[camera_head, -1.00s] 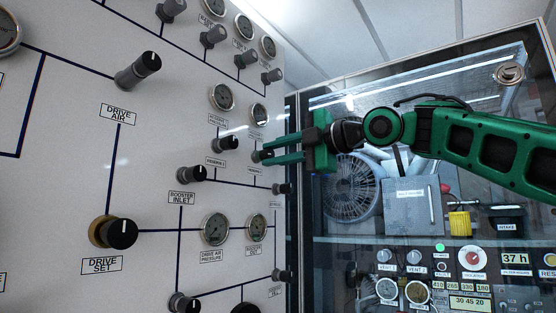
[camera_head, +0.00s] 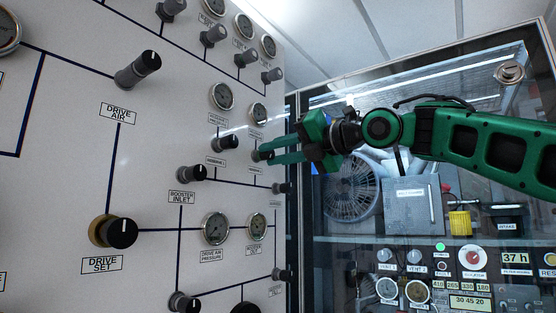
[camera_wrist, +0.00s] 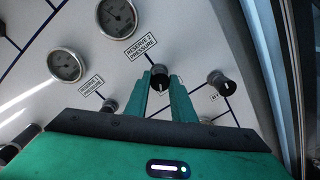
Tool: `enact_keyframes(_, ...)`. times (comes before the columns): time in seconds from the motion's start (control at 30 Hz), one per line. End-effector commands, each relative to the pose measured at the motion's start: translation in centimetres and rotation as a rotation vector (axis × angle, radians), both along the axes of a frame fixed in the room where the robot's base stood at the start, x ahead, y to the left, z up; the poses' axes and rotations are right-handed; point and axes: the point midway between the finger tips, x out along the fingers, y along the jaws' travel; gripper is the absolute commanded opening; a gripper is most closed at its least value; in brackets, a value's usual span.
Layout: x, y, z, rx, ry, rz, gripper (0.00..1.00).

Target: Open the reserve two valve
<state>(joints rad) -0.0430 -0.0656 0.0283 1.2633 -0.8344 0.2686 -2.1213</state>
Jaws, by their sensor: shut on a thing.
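The reserve two valve knob (camera_wrist: 160,77) is a small dark knob with a pale mark, below the gauge labelled RESERVE 2 PRESSURE (camera_wrist: 118,18) in the wrist view. In the head view the knob (camera_head: 257,156) is mostly hidden by the fingers. My gripper (camera_wrist: 160,92) is shut on the knob, one green finger on each side. In the head view my gripper (camera_head: 264,153) reaches the panel from the right, its body tilted.
The neighbouring reserve knob (camera_head: 228,143) is close on the left. Another knob (camera_wrist: 222,83) stands close on the right in the wrist view. The panel edge and a glass-fronted cabinet (camera_head: 345,245) lie right of the panel.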

Motion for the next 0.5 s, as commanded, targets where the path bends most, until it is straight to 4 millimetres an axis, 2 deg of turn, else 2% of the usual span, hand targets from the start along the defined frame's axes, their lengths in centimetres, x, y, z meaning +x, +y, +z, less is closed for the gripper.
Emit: enact_keyframes(0.5,0.11,-0.01,-0.23,-0.110,-0.135,0.000,0.00)
